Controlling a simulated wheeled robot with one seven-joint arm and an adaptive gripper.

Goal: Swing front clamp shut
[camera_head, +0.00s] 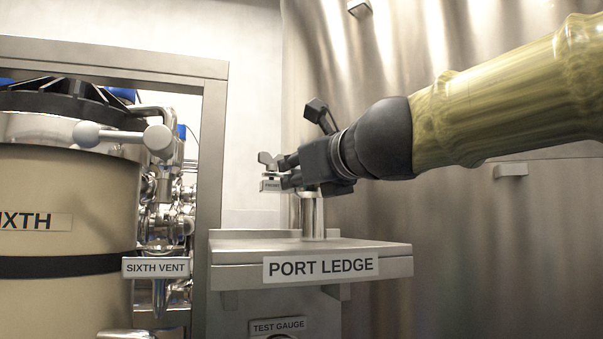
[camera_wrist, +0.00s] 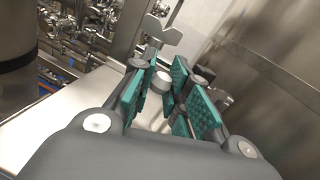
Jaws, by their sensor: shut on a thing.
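The front clamp (camera_head: 270,186), with a small label on it, is at the top of a short metal port post (camera_head: 312,216) on the port ledge (camera_head: 235,257). A wing-shaped piece (camera_head: 267,160) stands just above the label, and it also shows beyond the fingers in the wrist view (camera_wrist: 160,32). My gripper (camera_head: 284,172) reaches in from the right and is shut on part of the clamp. In the wrist view its teal-padded fingers (camera_wrist: 164,85) are around a small round grey piece. The gripper hides most of the clamp, so I cannot tell its swing angle.
The large tan vessel labelled SIXTH (camera_head: 60,220) stands at the left, with the sixth vent label (camera_head: 156,267) and metal piping beside it. A grey frame post (camera_head: 212,150) stands between vessel and ledge. A test gauge label (camera_head: 279,327) is below the ledge. The right part of the ledge looks bare.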

